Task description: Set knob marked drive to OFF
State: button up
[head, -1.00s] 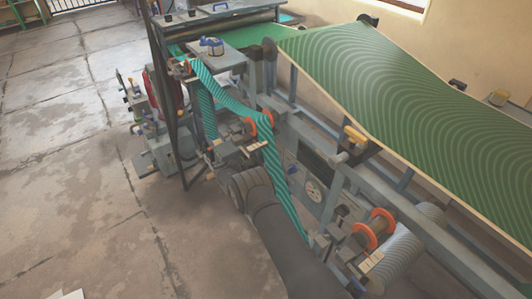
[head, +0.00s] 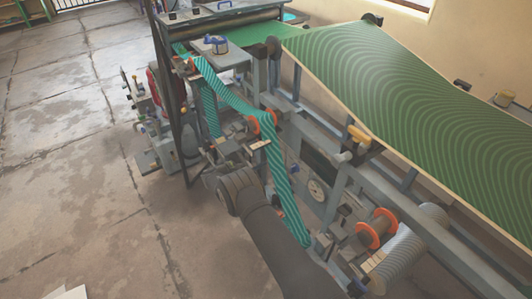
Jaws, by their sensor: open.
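The plate press machine has a grey frame (head: 405,218) running diagonally across the view. No knob with a readable "drive" marking shows, and I cannot tell any knob's setting. A round white-faced dial (head: 317,190) sits low on the machine's side, below a dark panel (head: 318,163). My dark grey arm reaches up from the bottom edge to a rounded wrist beside the machine's near side. My gripper cannot be made out beyond the wrist, so its place relative to any knob is hidden.
A teal striped web (head: 277,165) runs down close to my wrist. Orange-flanged rollers (head: 376,230) and a grey ribbed roll (head: 403,250) stand at lower right. A large green patterned sheet (head: 420,100) slopes across the right. The concrete floor (head: 70,170) at left is mostly clear.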

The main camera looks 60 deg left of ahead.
aim_at(273, 149)
jog(key=s, duration=1.1)
jog(key=w, duration=1.7)
jog(key=shift+w, duration=0.15)
